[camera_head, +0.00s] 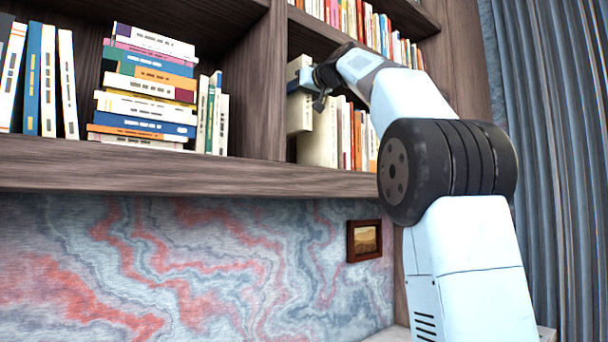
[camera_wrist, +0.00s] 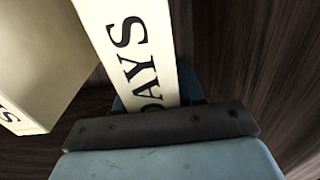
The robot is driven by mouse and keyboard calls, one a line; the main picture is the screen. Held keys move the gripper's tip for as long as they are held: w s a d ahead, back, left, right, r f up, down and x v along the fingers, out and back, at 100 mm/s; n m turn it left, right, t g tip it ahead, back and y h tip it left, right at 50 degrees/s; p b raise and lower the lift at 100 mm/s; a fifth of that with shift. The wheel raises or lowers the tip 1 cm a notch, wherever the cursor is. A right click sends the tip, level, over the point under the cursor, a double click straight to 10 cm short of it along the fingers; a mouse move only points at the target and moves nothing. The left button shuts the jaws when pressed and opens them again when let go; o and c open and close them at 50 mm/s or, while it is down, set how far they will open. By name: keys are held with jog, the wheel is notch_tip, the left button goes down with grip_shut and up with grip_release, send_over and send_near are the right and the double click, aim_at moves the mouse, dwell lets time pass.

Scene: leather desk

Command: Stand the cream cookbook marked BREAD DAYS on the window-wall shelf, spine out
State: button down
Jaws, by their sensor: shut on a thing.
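The cream cookbook (camera_wrist: 135,45) shows its spine in the wrist view, with the black letters DAYS readable; the rest of the title is out of frame or hidden by the gripper. My gripper (camera_wrist: 160,125) is shut on it. In the head view my gripper (camera_head: 312,82) is inside the right compartment of the window-wall shelf (camera_head: 230,177), at its left side. The cream book (camera_head: 299,112) shows above and below the gripper there, roughly upright.
Another cream book (camera_head: 322,140) stands close on the right, before a row of upright books (camera_head: 358,138). A cream book (camera_wrist: 40,60) also shows at left in the wrist view. A wooden divider (camera_head: 262,90) stands close on the left. The left compartment holds a book stack (camera_head: 145,90).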

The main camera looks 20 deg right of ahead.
aim_at(298, 134)
jog(key=shift+w+d, duration=0.1)
jog(key=shift+d, duration=0.25)
jog(key=shift+f, duration=4.9)
jog(key=c, duration=0.7)
grip_release()
jog(key=shift+f, duration=0.1)
jog(key=v, duration=1.2)
jog(key=shift+a, duration=0.1)
